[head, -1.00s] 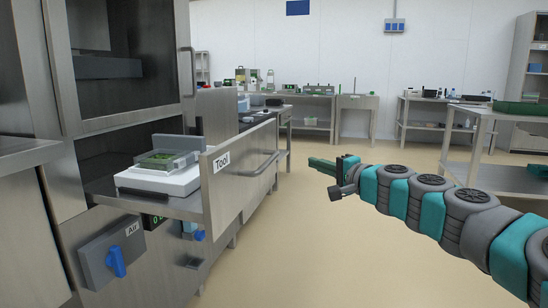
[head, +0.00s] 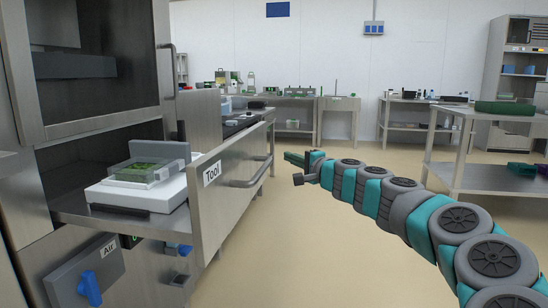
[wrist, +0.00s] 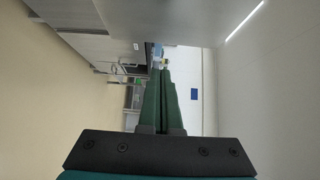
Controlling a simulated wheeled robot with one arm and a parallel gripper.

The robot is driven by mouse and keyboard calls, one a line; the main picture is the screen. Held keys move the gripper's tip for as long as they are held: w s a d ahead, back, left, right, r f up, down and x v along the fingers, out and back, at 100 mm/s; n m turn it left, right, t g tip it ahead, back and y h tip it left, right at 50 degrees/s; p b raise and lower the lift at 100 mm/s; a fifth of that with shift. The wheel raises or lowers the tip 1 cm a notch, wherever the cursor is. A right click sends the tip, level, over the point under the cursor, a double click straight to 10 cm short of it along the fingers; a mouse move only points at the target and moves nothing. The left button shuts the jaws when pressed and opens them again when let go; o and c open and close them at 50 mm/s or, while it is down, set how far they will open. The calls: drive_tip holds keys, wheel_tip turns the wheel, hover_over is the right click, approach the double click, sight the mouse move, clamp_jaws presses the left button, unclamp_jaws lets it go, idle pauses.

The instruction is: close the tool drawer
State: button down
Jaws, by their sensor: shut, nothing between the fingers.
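The tool drawer (head: 224,190) is pulled out of the steel machine at the left in the head view. Its front panel carries a "Tool" label and a long bar handle (head: 250,170). On the drawer stands a white block with a clear-lidded tray holding something green (head: 147,170). My gripper (head: 293,158) is to the right of the drawer front, apart from it, with its fingers pointing left. The fingers are shut and empty. They also show in the wrist view (wrist: 163,100), pressed together.
An "Air" panel with a blue knob (head: 89,289) sits below the drawer. Steel benches stand along the back wall, and a table with a green roll (head: 503,107) stands at the right. The floor between is clear.

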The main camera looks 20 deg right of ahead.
drive_tip(key=w+a, duration=0.3)
drive_tip(key=a, duration=0.1)
drive_tip(key=shift+w, duration=0.35)
